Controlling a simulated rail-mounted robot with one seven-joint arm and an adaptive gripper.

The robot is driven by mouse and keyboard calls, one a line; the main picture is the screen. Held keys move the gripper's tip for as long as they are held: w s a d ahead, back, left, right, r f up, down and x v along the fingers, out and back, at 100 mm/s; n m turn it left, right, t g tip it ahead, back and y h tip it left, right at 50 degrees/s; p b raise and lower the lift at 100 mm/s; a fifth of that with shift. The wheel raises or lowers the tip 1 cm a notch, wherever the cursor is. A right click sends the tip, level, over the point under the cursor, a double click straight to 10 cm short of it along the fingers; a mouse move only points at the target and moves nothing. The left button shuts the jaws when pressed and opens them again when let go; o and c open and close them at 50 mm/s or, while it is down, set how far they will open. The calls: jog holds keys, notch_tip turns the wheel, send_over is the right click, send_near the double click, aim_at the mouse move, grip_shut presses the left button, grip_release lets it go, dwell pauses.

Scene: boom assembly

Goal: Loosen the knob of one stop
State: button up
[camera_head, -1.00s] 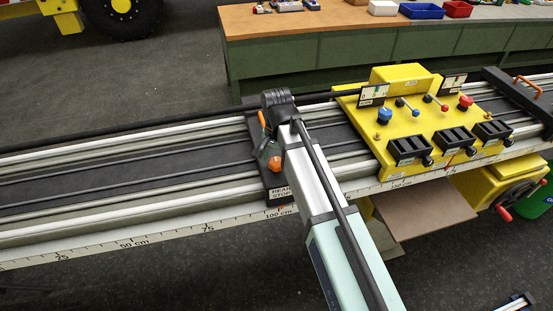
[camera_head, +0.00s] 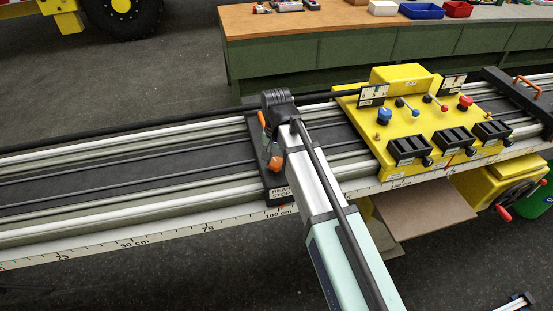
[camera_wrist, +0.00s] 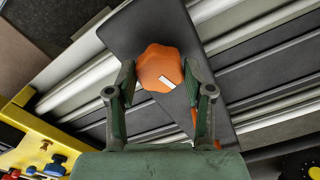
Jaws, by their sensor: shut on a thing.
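The rear stop (camera_head: 281,193) is a dark plate lying across the rail near the 100 cm mark, labelled "REAR STOP". Its orange knob (camera_head: 275,164) is partly hidden by my arm in the head view. In the wrist view the lobed knob (camera_wrist: 158,68) with a white mark stands on the dark stop plate (camera_wrist: 145,25). My gripper (camera_wrist: 159,78) has its green fingers on either side of the knob, shut on it. In the head view my gripper (camera_head: 269,150) is mostly hidden behind my wrist. Another orange part (camera_head: 262,119) shows at the stop's far side.
A yellow carriage (camera_head: 400,130) with blue and red knobs and black blocks sits on the rail to the right. A black end piece (camera_head: 515,90) with an orange handle stands beyond it. A ruled scale (camera_head: 160,239) runs along the front edge. The rail left of the stop is clear.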

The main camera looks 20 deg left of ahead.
jog(key=n, duration=1.4)
jog(key=shift+n+p, duration=0.3)
jog(key=n, duration=0.3)
jog(key=shift+n, duration=0.3)
jog(key=n, duration=0.3)
jog(key=shift+n, duration=0.3)
jog(key=n, duration=0.3)
jog(key=shift+n, duration=0.3)
jog(key=shift+s+n, duration=0.1)
jog(key=shift+n, duration=1.7)
jog(key=shift+f, duration=0.1)
